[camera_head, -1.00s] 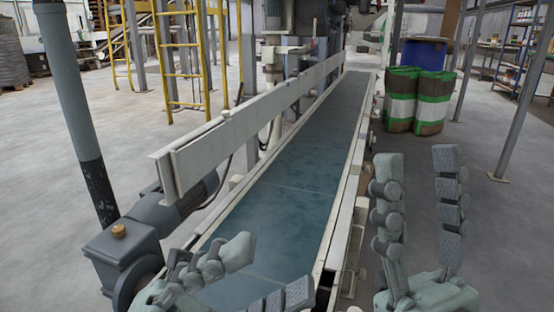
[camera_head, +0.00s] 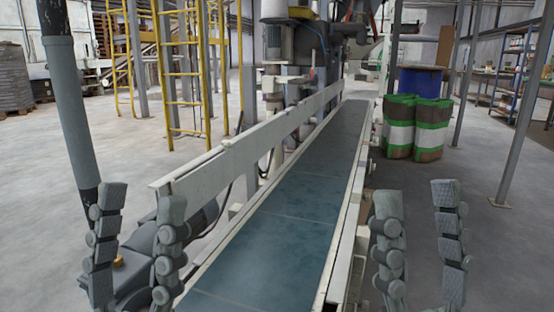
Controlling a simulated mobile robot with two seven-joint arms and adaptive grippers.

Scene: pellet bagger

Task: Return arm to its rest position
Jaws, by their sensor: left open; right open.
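My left gripper (camera_head: 138,205) stands upright at the lower left, in front of the conveyor's near left side. Its two fingers are spread and nothing is between them. My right gripper (camera_head: 418,210) stands upright at the lower right, to the right of the conveyor. Its fingers are also spread wide and empty. The arms behind both grippers are below the bottom edge of the picture.
A conveyor with a bare blue belt (camera_head: 285,225) runs away from me, with a pale side rail (camera_head: 245,150) on its left. A grey post (camera_head: 67,110) stands at left. Green-and-white bags (camera_head: 416,128) stand back right. Floor is clear at right.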

